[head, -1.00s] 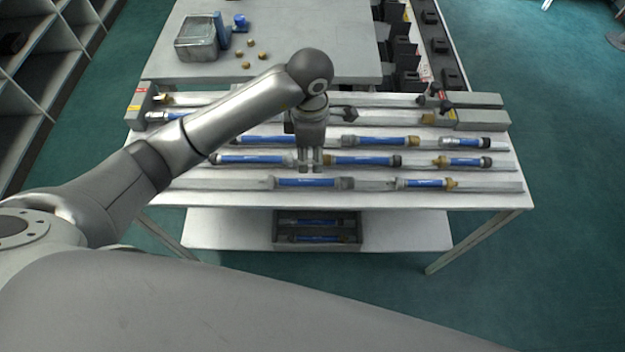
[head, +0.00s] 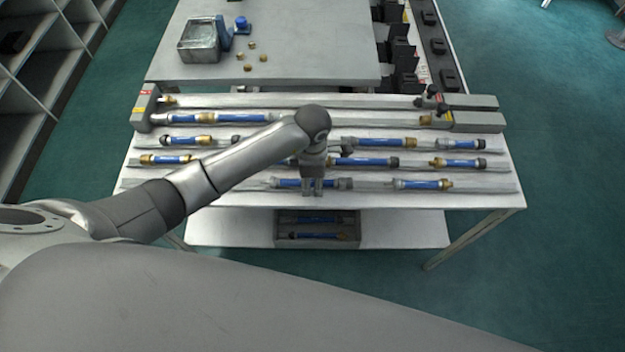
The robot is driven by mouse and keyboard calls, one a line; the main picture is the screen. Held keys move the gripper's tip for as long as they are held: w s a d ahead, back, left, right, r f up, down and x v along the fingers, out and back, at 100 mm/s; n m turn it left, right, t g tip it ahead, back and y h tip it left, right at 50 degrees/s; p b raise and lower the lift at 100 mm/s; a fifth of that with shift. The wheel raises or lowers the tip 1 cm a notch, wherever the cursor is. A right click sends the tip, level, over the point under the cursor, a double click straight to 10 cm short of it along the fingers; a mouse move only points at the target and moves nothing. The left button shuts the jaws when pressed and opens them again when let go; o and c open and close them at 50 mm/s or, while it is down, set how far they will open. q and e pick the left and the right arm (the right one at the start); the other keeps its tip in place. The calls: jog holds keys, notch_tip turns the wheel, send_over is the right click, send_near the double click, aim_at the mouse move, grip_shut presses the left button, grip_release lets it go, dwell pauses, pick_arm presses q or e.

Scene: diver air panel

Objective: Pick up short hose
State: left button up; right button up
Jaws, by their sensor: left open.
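Several blue hoses with brass or grey end fittings lie in rows on the table rack; I cannot tell which one is the short hose. My left gripper (head: 312,190) is open, fingers pointing down, at a blue hose (head: 288,184) in the front row. The gripper hides the middle of that hose, and I see no clear grip on it. Another front-row blue hose (head: 422,184) lies to the right, clear of the gripper. A shorter-looking blue hose (head: 460,163) lies in the row behind, at the right. My right gripper is out of view.
My left arm covers parts of the left and middle rows. A dark bin (head: 318,240) with blue hoses sits on the lower shelf (head: 400,232). Behind the rack, a grey bench (head: 310,50) holds a metal box (head: 198,42) and several small brass parts (head: 252,57).

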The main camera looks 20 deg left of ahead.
pick_arm(q)
grip_shut()
jog(key=shift+r, duration=0.2)
